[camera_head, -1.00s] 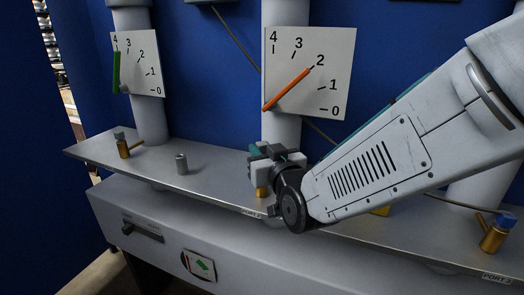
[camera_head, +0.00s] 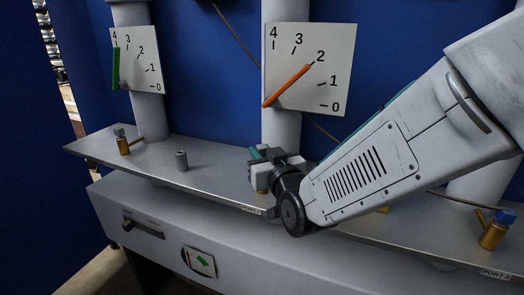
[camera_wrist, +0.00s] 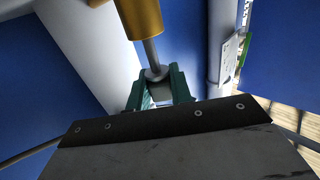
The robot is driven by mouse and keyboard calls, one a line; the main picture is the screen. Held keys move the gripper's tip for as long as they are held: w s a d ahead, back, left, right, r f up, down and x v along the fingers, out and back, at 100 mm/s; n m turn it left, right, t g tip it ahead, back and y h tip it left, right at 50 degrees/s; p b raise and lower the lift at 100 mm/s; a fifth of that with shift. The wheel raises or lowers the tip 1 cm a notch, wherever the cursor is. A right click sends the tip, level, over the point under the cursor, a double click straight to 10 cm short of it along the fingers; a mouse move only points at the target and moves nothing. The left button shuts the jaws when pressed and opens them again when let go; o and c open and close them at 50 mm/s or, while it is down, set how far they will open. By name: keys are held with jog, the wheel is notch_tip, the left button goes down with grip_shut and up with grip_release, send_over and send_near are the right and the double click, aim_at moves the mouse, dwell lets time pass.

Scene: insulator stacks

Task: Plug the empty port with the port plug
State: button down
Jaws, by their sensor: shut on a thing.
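My gripper (camera_head: 266,168) is over the shelf in front of the middle column and hides most of the middle port. In the wrist view its teal fingers (camera_wrist: 158,92) are shut on a grey piece (camera_wrist: 157,74) with a round end and a thin stem. The stem lines up with a brass cylinder (camera_wrist: 140,16) at the top of that view; I cannot tell whether they are joined. A short grey cylinder (camera_head: 181,160) stands upright on the shelf to the left. The left brass port (camera_head: 124,147) has a greyish cap, and the right brass port (camera_head: 491,236) has a blue one.
The narrow grey shelf (camera_head: 215,185) runs across the front of the columns. Gauge boards with a green pointer (camera_head: 116,69) and an orange pointer (camera_head: 287,86) hang above it. A handle (camera_head: 144,228) sits on the front panel. The shelf left of my gripper is mostly clear.

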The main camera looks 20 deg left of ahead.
jog(key=shift+f, duration=1.7)
jog(key=c, duration=1.2)
grip_release()
jog(key=shift+o, duration=0.2)
jog(key=v, duration=0.7)
jog(key=shift+s+d, duration=0.25)
jog(key=shift+d, duration=0.05)
